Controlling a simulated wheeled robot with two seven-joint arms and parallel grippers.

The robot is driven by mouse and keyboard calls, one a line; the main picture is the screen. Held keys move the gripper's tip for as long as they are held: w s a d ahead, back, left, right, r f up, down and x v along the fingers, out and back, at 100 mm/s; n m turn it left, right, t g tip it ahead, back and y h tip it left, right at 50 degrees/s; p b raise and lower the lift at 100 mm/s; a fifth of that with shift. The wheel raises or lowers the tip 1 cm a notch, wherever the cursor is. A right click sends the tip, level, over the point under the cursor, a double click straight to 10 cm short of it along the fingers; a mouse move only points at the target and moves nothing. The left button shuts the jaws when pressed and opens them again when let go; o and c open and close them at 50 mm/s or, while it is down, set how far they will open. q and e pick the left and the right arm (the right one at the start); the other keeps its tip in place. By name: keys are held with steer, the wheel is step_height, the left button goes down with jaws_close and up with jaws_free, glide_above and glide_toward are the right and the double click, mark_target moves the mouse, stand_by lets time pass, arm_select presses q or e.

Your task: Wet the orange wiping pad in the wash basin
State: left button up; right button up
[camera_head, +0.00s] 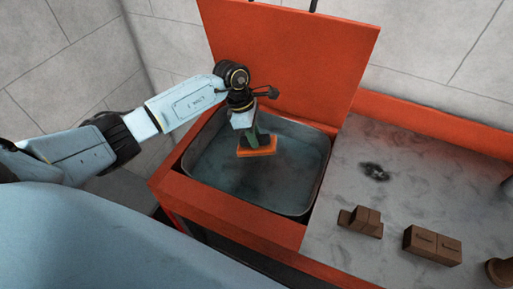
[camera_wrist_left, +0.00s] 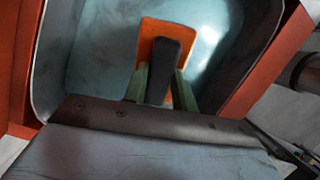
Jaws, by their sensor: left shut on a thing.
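The orange wiping pad (camera_head: 257,153) hangs below my left gripper (camera_head: 253,139), over the wash basin (camera_head: 316,160). My left gripper is shut on the pad's dark handle. In the left wrist view the orange pad (camera_wrist_left: 181,94) shows behind the dark handle (camera_wrist_left: 166,68), with green fingers (camera_wrist_left: 160,88) on both sides of it. The basin is a grey metal tub with bluish water (camera_head: 240,180) in it. I cannot tell whether the pad touches the water. My right gripper is not in view.
An orange frame (camera_head: 230,222) surrounds the basin, with an upright orange panel (camera_head: 300,50) behind. A brown round object (camera_head: 499,272) stands at the right edge.

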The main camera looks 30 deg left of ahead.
mark_target(260, 138)
arm_select(q)
steer(key=shift+r+p, duration=1.3)
steer(key=shift+r, duration=1.1)
step_height(260, 138, up, 4)
steer(key=shift+r+p, duration=0.1)
steer(key=shift+p, duration=1.15)
